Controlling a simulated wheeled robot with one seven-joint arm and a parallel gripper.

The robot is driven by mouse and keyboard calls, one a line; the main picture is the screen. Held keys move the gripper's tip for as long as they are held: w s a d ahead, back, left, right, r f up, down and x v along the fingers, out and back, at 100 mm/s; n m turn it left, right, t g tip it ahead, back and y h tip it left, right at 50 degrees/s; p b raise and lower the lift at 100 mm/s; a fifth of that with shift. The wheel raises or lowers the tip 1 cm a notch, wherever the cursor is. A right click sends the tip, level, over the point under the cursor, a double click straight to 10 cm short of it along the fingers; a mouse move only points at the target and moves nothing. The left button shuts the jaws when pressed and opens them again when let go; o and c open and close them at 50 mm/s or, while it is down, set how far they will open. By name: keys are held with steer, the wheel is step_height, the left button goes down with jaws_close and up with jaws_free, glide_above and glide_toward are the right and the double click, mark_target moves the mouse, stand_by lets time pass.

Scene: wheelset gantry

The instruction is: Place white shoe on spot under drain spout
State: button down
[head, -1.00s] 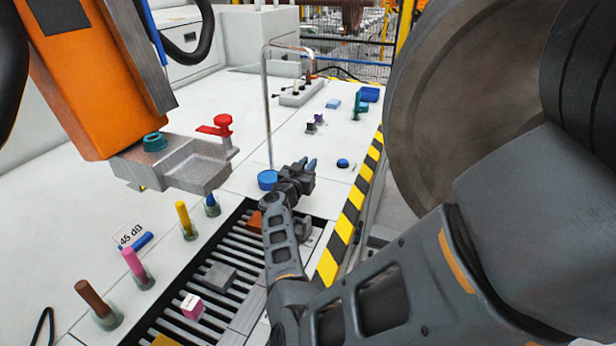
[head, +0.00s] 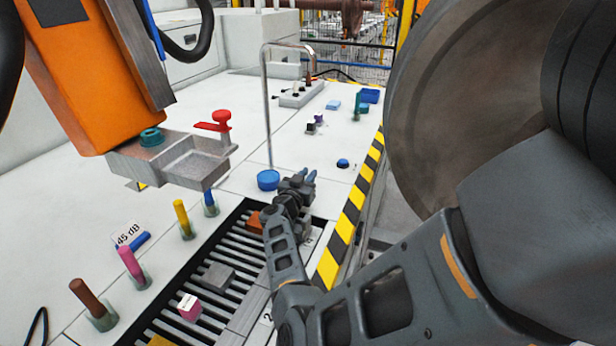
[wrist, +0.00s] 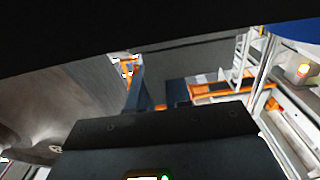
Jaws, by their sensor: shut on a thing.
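My gripper (head: 307,175) is low over the white bench (head: 240,95), just right of a blue round dish (head: 268,180). Its two blue fingers point away from me. In the wrist view the blue fingers (wrist: 158,92) are partly hidden behind the dark gripper body. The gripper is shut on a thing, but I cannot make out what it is. I can pick out no white shoe in either view. A thin bent metal pipe (head: 267,110) rises from the bench behind the dish. I cannot tell which is the drain spout.
A dark slatted grate (head: 215,255) holds a grey block (head: 216,276), a pink cube (head: 190,307) and a brown-orange block (head: 254,222). Coloured pegs stand left of it. An orange machine (head: 80,80) overhangs the left, a large wheel (head: 450,110) the right.

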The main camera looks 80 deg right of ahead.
steer(key=c, duration=1.1)
jaws_free()
steer(key=shift+s+f, duration=0.25)
steer(key=shift+f, duration=0.35)
steer(key=shift+o, duration=0.2)
steer(key=shift+r, duration=0.3)
steer(key=w+a+r+p, duration=0.1)
steer(key=a+p, duration=0.3)
steer(key=a, duration=0.8)
steer(key=shift+w, duration=0.35)
steer(key=shift+r, duration=0.1)
